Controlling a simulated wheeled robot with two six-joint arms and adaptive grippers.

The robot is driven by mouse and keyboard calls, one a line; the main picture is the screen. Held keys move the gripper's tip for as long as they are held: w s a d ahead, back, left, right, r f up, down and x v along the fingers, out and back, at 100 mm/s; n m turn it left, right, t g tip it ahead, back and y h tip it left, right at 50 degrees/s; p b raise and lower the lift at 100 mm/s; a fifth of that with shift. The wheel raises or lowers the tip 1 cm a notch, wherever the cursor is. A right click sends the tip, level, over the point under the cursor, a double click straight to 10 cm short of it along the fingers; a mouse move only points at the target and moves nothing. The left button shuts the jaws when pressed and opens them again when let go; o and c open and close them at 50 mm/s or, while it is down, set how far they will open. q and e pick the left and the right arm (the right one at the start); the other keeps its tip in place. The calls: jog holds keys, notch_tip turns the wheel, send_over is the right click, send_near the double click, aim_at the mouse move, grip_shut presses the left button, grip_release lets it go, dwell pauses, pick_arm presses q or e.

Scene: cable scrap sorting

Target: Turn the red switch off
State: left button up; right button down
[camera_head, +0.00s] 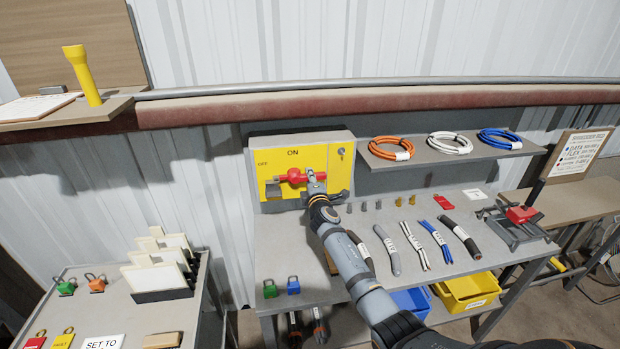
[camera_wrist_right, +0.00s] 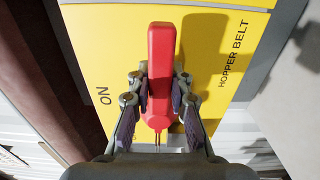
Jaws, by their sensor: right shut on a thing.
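The red switch handle (camera_head: 295,175) is on the yellow panel (camera_head: 318,156) of a grey box, below the "ON" label and right of the "OFF" label. My right gripper (camera_head: 315,184) is at the handle's right part. In the right wrist view the red handle (camera_wrist_right: 161,75) stands between the two fingers of my right gripper (camera_wrist_right: 160,90), which is shut on it. Part of the handle is hidden by the gripper in the head view. My left gripper is not in view.
A shelf (camera_head: 440,155) with three cable coils is right of the panel. A side table (camera_head: 120,305) stands at left.

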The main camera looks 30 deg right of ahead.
jog(key=c, duration=1.2)
grip_release()
jog(key=shift+s+a, duration=0.1)
jog(key=shift+s, duration=0.2)
jog(key=v, duration=1.1)
jog(key=shift+s, duration=0.15)
jog(key=shift+r, duration=0.1)
